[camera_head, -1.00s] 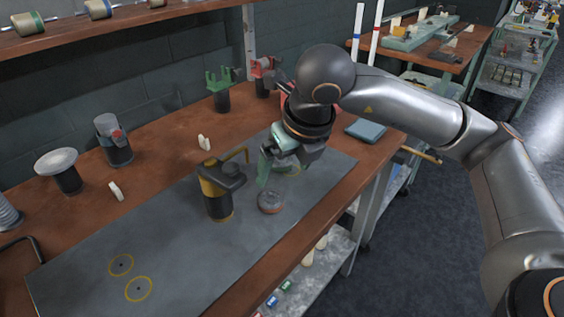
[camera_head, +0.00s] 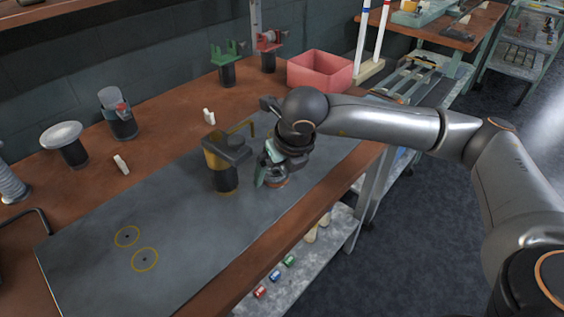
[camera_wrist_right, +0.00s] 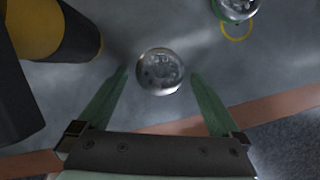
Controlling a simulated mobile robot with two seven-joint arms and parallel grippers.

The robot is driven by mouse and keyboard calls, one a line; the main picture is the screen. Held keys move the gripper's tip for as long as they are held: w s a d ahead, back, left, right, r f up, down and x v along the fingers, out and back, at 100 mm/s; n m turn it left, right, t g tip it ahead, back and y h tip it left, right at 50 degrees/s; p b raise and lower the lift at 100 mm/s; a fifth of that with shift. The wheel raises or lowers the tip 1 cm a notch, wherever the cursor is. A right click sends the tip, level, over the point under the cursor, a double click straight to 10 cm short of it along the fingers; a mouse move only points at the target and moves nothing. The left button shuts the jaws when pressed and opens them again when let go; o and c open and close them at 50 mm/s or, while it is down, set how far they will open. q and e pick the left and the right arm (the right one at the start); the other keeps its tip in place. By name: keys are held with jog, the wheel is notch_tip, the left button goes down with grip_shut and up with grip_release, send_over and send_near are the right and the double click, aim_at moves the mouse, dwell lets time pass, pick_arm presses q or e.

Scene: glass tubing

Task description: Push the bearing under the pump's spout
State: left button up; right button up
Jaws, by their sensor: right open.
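The pump (camera_head: 222,170), with a yellow and black body, stands upright on the grey mat. A thin yellow bent tube and a dark head show at its top; I cannot tell which is the spout. The wrist view shows part of its body (camera_wrist_right: 60,30) at the left. The bearing (camera_head: 277,182), a small round disc, is right of the pump, mostly hidden by my right gripper (camera_head: 266,176). In the wrist view the bearing (camera_wrist_right: 160,71) lies between the tips of the open green fingers, with gaps on both sides. My left gripper is not in view.
The grey mat (camera_head: 185,225) is clear left of the pump, with two yellow rings (camera_head: 127,236). A round shiny thing (camera_wrist_right: 236,8) is by another yellow ring in the wrist view. A pink bin (camera_head: 320,72) stands behind my right arm. The bench front edge is close.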

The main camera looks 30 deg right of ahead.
jog(key=shift+f, duration=0.15)
jog(key=shift+w, duration=0.15)
jog(key=c, duration=1.5)
